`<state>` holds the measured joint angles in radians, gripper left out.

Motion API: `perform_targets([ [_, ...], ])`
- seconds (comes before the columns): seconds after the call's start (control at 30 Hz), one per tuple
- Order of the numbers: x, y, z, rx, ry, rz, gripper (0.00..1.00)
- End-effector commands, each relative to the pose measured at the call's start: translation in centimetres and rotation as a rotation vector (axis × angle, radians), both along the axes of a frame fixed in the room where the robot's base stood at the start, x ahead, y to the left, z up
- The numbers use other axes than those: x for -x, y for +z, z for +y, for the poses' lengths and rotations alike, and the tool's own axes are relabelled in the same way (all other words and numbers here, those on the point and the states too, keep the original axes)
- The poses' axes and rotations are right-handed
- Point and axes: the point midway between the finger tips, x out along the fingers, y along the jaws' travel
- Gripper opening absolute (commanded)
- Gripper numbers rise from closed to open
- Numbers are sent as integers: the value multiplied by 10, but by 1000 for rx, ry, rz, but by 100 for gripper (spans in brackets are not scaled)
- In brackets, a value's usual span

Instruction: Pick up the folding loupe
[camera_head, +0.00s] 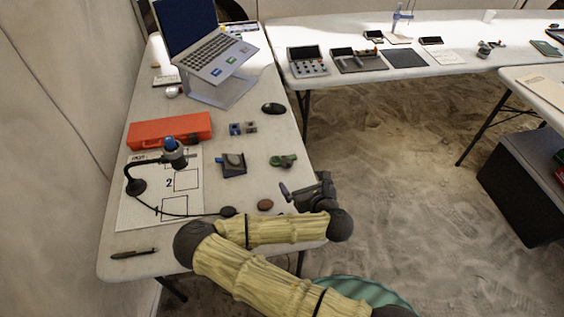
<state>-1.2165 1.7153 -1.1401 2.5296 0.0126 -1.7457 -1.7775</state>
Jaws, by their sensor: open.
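No item on the near white table is clear enough for me to name it surely as the folding loupe. A small green object with dark parts (283,160) lies near the table's right edge. A dark blue, block-like object with a raised plate (232,164) lies to its left. My gripper (299,189) is open and looks empty at the table's right edge, nearer the camera than the green object and apart from it. My arm crosses the near end of the table and hides part of it.
A lamp-like gooseneck stand (137,186) rises over a numbered white sheet (135,211). Two round pebble-like pieces, one brown (265,204), lie left of my gripper. An orange case (170,131), a mouse (273,108) and a laptop (192,45) stand farther back.

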Motion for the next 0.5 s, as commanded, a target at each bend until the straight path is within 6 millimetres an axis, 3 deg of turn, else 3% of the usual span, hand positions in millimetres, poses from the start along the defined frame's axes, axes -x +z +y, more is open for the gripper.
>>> perform_targets([
  [0.5,-69,-32,33,-2,2,1,100],
])
